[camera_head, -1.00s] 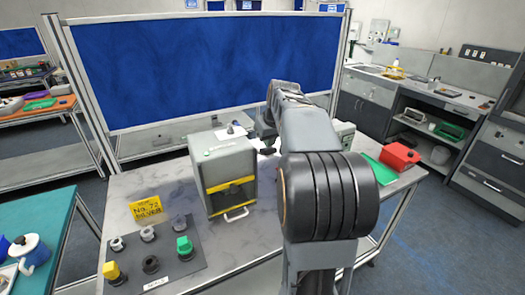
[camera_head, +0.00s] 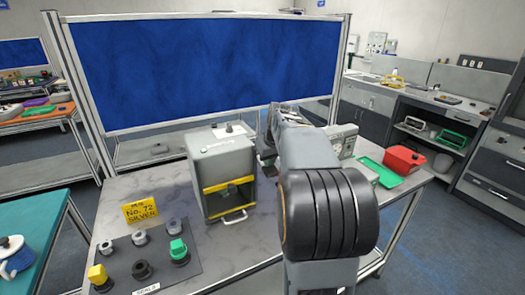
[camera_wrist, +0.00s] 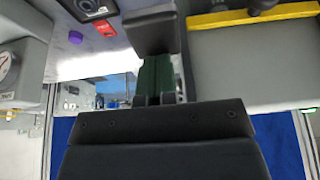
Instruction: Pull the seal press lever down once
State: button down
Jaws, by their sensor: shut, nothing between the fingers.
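A grey box-shaped machine (camera_head: 220,158) with yellow bars, a front opening and a pale loop handle (camera_head: 236,217) stands on the marble-like bench (camera_head: 95,207). I cannot tell whether it is the seal press, and no lever is clearly recognisable. Its grey side and yellow bar (camera_wrist: 250,15) fill the upper right of the wrist view. My gripper (camera_wrist: 153,35) is shut and empty beside this machine. In the head view its fingertips are mostly hidden behind my arm, to the right of the machine.
A pale machine (camera_head: 342,142) is partly behind my arm. A red bin (camera_head: 404,160) and green tray (camera_head: 381,173) lie to the right. A dark button panel (camera_head: 160,262) and yellow sign (camera_head: 140,210) are front left. A blue board (camera_head: 210,70) stands behind.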

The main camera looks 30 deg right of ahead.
notch_tip(320, 180, down, 2)
jog(key=shift+b, duration=0.5)
notch_tip(320, 180, up, 12)
jog(key=p, duration=0.9)
jog(key=shift+p, duration=0.35)
notch_tip(320, 180, up, 4)
jog(key=p, duration=0.3)
jog(key=shift+f, duration=0.1)
dwell(0.3)
